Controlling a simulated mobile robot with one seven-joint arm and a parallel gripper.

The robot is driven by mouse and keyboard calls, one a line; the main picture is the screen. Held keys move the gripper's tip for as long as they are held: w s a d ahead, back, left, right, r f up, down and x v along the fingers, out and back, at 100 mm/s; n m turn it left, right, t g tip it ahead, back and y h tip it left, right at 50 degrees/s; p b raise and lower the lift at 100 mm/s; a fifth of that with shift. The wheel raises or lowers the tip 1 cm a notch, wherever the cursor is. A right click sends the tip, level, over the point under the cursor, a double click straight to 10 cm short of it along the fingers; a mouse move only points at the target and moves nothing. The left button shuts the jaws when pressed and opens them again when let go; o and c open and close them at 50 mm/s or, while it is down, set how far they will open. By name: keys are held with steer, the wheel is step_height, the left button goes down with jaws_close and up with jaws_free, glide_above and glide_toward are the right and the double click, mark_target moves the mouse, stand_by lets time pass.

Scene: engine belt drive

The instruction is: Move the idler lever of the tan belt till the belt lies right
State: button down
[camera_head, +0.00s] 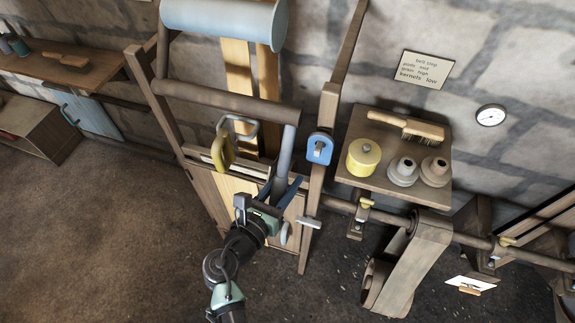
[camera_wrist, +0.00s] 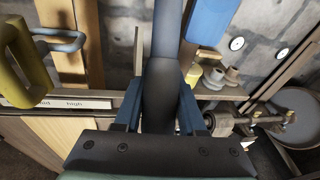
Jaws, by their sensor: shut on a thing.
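The tan belt (camera_head: 237,72) hangs as upright strips below a blue-grey drum (camera_head: 225,22) and passes behind a brown bar (camera_head: 228,100). In the wrist view, part of it shows at the upper left (camera_wrist: 66,18). My gripper (camera_head: 279,190) is shut on a grey-blue lever (camera_head: 286,152), which stands nearly upright at the right of the wooden frame. In the wrist view, the lever (camera_wrist: 160,85) runs up between the two blue fingers of my gripper (camera_wrist: 159,110). The lever's lower end is hidden. I cannot tell exactly how the belt sits on its rollers.
A yellow handle (camera_head: 222,150) and grey loop (camera_head: 240,128) are left of the lever. A label strip reading "high" (camera_wrist: 75,103) is beside it. A blue block (camera_head: 319,148) sits on the right post. A shelf (camera_head: 390,133) holds pots and a brush. The left floor is clear.

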steer(key=shift+s+a+r+p, duration=0.1)
steer(key=shift+r+p, duration=0.05)
steer(key=shift+p, duration=0.25)
steer(key=c, duration=0.5)
jaws_free()
steer(key=shift+s+g, duration=0.1)
steer(key=shift+g, duration=0.2)
steer(key=b+v, duration=0.2)
steer(key=v, duration=1.1)
